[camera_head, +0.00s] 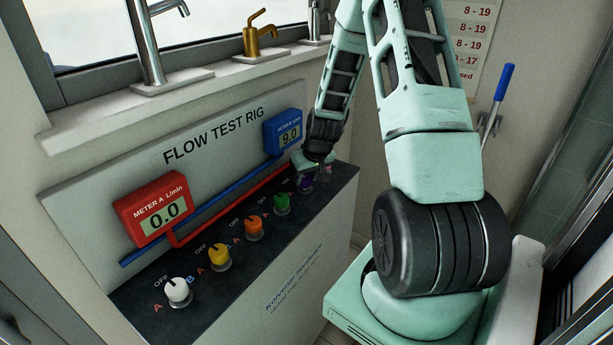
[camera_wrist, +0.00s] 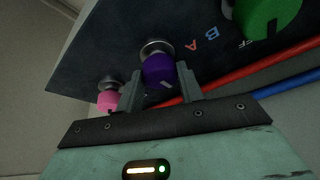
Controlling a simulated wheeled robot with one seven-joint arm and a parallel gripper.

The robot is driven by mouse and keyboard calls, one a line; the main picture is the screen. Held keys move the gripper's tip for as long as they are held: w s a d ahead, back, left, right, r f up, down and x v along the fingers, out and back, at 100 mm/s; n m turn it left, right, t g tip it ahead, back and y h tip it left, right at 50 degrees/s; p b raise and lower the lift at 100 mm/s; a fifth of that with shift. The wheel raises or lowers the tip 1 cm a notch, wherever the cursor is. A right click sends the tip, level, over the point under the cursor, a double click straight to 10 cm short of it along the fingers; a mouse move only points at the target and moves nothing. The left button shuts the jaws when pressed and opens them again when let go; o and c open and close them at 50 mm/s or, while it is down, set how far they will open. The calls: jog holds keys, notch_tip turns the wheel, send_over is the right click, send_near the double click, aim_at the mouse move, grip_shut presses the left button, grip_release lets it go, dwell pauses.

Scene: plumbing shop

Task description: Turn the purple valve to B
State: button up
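The purple valve (camera_wrist: 158,70) is a round knob on a silver collar, between the two fingers of my gripper (camera_wrist: 158,84) in the wrist view. A finger stands on each side of it, with a small gap at the left; I cannot tell whether the right finger touches it. A pale mark on the knob points down and right in that view. A red A and a blue B are printed between it and the green valve (camera_wrist: 268,14). In the head view the purple valve (camera_head: 305,184) is partly hidden below my gripper (camera_head: 312,166).
A pink valve (camera_wrist: 108,98) is close beside the left finger. Orange (camera_head: 254,228), yellow (camera_head: 219,256) and white (camera_head: 178,291) valves continue the row. The red meter (camera_head: 155,209) reads 0.0; the blue meter (camera_head: 284,132) reads 9.0. Red and blue pipes run along the back panel.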

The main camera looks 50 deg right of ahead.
jog(key=c, duration=0.3)
jog(key=m, duration=0.1)
jog(key=m+h, duration=0.1)
jog(key=shift+w+a+m+g, duration=0.1)
jog(key=shift+a+m+g, duration=0.1)
jog(key=shift+m+g, duration=0.2)
jog(key=m+p, duration=0.1)
jog(key=m, duration=0.1)
jog(key=shift+r+m+g+h+p, duration=0.15)
jog(key=shift+m+g+h+p, duration=0.15)
jog(key=shift+m+h+p, duration=0.1)
jog(key=m+p, duration=0.2)
jog(key=m+g+p, duration=0.1)
jog(key=m+p, duration=0.1)
jog(key=shift+w+a+r+h, duration=0.1)
jog(key=shift+w+h, duration=0.05)
jog(key=shift+h, duration=0.25)
jog(key=m+g+p, duration=0.1)
jog(key=m+p, duration=0.1)
jog(key=shift+f+p, duration=0.2)
jog(key=shift+p, duration=0.1)
jog(key=shift+w+m+h, duration=0.1)
jog(key=shift+m+h, duration=0.2)
